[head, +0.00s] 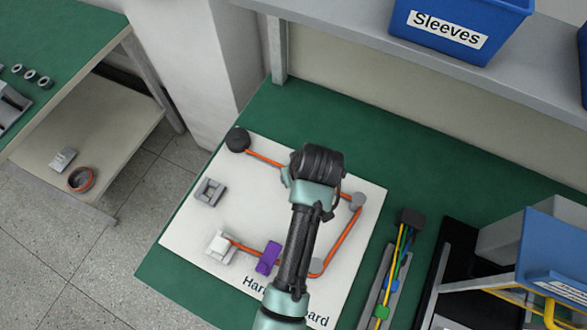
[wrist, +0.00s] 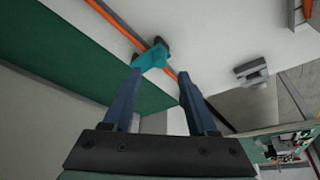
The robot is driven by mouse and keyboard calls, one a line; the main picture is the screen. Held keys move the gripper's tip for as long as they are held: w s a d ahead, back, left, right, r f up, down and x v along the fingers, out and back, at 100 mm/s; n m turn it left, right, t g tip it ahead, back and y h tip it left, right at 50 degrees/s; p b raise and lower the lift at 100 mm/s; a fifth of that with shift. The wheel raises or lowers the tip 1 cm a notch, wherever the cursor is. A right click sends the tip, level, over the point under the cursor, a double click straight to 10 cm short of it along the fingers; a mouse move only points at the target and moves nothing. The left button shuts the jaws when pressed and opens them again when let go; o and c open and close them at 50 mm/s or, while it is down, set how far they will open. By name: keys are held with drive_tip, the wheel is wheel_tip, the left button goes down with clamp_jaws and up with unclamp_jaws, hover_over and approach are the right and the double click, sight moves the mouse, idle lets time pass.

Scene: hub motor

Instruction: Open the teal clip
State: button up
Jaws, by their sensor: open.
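The teal clip (wrist: 152,57) sits on the white board around or over the orange cable (wrist: 115,22) in the wrist view; I cannot tell how its latch stands. My gripper (wrist: 159,74) is open, with its two dark blue fingers on either side of the near side of the clip. The jaws hold nothing that I can see, and whether a fingertip touches the clip is unclear. In the head view my arm covers the clip and the fingers. The cable (head: 343,238) runs round the white harness board (head: 190,225) there.
On the board are a purple clip (head: 267,258), a grey clip (head: 210,191), a white connector block (head: 220,246), a black round part (head: 238,139) and a grey post (head: 357,201). A shelf with a blue Sleeves bin (head: 460,25) overhangs behind. Coloured wires (head: 393,275) lie right.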

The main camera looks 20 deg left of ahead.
drive_tip(key=x, duration=0.5)
drive_tip(key=shift+w+f, duration=0.1)
drive_tip(key=shift+f, duration=0.2)
clamp_jaws()
idle(1.2)
